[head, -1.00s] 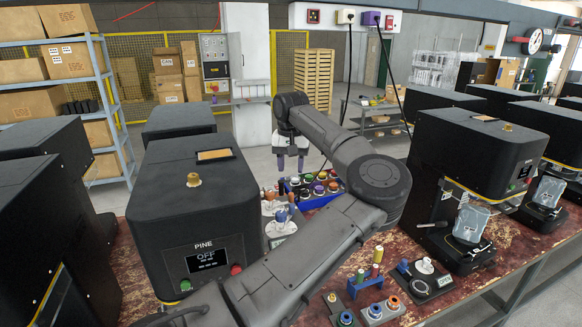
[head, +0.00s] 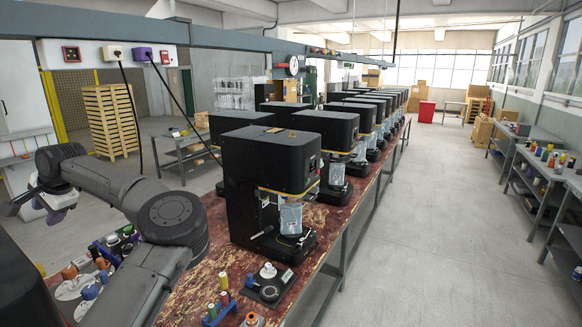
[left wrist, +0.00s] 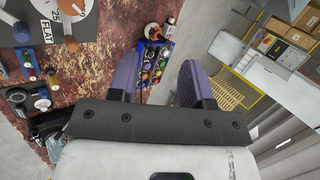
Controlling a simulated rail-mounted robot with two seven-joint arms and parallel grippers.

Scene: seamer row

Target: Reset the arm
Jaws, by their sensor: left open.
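My left arm (head: 160,225) comes in from the lower left of the head view, bent at the elbow. My left gripper (head: 57,212) shows at the left edge, above the bench and apart from the things on it. In the left wrist view, my left gripper (left wrist: 156,75) has its two purple fingers spread, with nothing held between them. Beyond the fingers, a blue tray (left wrist: 168,50) of coloured round pieces lies on the red-brown bench (left wrist: 110,25). My right gripper is in neither view.
A black seamer (head: 262,165) stands right of my arm, with several more in a row behind it. Small fixtures and a round gauge (head: 268,272) are on the bench near the front. The grey aisle floor (head: 430,220) is clear. Side tables (head: 545,175) stand at the right.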

